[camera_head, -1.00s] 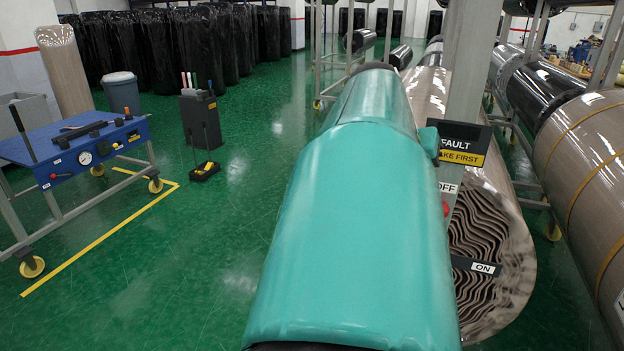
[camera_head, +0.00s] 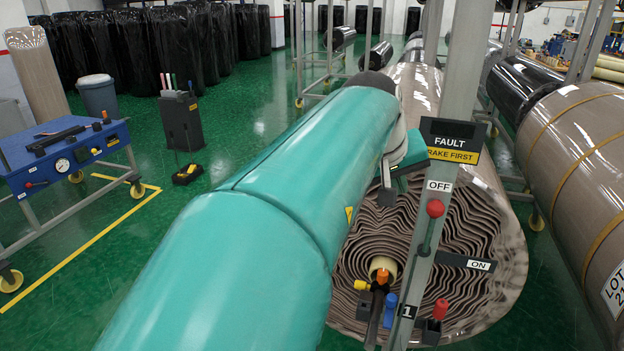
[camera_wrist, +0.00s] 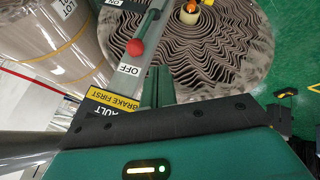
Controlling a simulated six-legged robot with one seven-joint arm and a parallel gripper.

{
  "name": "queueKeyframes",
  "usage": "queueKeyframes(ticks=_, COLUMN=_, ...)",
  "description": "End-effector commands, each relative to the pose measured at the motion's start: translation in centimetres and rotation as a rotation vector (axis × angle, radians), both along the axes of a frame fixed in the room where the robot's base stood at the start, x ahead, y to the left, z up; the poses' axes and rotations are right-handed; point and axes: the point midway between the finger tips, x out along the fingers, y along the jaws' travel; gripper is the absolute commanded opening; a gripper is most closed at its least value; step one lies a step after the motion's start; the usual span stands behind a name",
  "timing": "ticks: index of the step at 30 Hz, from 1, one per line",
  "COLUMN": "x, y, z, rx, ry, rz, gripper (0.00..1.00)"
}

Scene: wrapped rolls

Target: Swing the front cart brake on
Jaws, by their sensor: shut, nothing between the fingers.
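A lever with a red ball knob (camera_head: 435,208) is mounted on a grey upright post (camera_head: 459,90). It stands nearly upright, its knob just below the OFF label (camera_head: 439,186). The ON label (camera_head: 480,265) sits lower right, beside the lever's pivot. My gripper (camera_head: 392,193) is shut and empty, left of the post and knob, apart from the lever. In the wrist view, the red knob (camera_wrist: 135,47) and OFF label (camera_wrist: 130,69) show just left of my green fingers (camera_wrist: 157,88). My teal arm fills the lower middle of the head view.
A black and yellow FAULT, BRAKE FIRST sign (camera_head: 452,141) sits on the post above the lever. A big wrapped roll (camera_head: 495,225) lies behind it. Coloured handles (camera_head: 389,310) stick out near the post's foot.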

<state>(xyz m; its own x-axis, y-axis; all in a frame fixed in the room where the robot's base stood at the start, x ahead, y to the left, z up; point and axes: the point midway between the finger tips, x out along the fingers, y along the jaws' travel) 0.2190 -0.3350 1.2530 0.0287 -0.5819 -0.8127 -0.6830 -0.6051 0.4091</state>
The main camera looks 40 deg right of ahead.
Motion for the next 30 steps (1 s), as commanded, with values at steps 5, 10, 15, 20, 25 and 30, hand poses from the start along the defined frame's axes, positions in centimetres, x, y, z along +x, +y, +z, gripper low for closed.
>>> queueKeyframes(ticks=5, x=0.2, y=-1.9, z=-2.8, rx=0.006, ry=0.002, rz=-0.002, gripper=0.0)
queueKeyframes(ticks=10, x=0.4, y=-3.9, z=-5.4, rx=0.004, ry=0.0, rz=-0.002, gripper=0.0)
queueKeyframes(ticks=15, x=0.2, y=-5.7, z=-7.3, rx=0.003, ry=0.0, rz=-0.003, gripper=0.0)
queueKeyframes(ticks=20, x=-1.0, y=-7.4, z=-7.5, rx=0.002, ry=-0.002, rz=-0.004, gripper=0.0)
queueKeyframes(ticks=25, x=-1.6, y=-8.2, z=-7.6, rx=0.002, ry=0.0, rz=-0.002, gripper=0.0)
queueKeyframes(ticks=30, x=-1.7, y=-8.3, z=-7.6, rx=0.001, ry=0.0, rz=0.0, gripper=0.0)
